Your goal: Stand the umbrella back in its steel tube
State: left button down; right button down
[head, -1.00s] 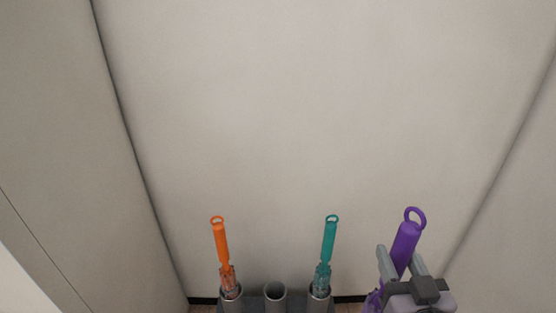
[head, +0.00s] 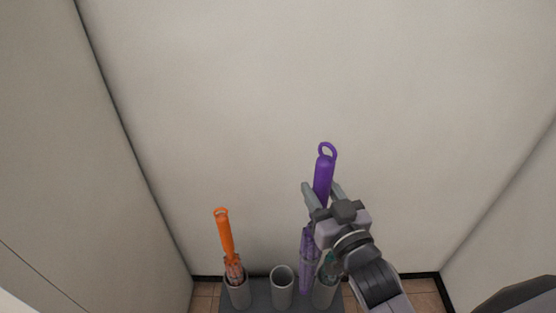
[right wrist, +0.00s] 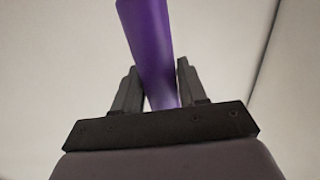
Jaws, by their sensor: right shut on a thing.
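The purple umbrella (head: 323,178) hangs upright, slightly tilted, with its ring handle at the top. My right gripper (head: 323,192) is shut on its handle; the purple handle also shows between the fingers in the right wrist view (right wrist: 148,45). The folded purple canopy hangs below the gripper, in front of or beside the right-hand tube; its lower tip is hard to make out. The empty steel tube (head: 282,290) stands in the middle of the rack, left of the umbrella. My left gripper is not in view.
An orange umbrella (head: 225,238) stands in the left tube (head: 239,296). A teal umbrella (head: 329,268) stands in the right tube (head: 323,297), mostly hidden behind my right arm. The dark rack base (head: 260,292) is near the back wall (head: 230,110); side walls close in left and right.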

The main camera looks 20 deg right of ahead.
jog(key=w+a+n+y+p, duration=0.15)
jog(key=w+a, duration=0.25)
jog(key=w, duration=0.4)
notch_tip(320, 180, down, 23)
jog(key=w+b, duration=0.1)
jog(key=b, duration=1.9)
jog(key=shift+a+y, duration=0.3)
jog(key=shift+y, duration=0.05)
jog(key=shift+w+r, duration=0.1)
jog(key=c, duration=0.5)
grip_release()
jog(key=shift+c, duration=0.2)
jog(key=s+d, duration=0.1)
jog(key=s, duration=0.6)
jog(key=shift+p, duration=0.4)
jog(key=shift+d, duration=0.1)
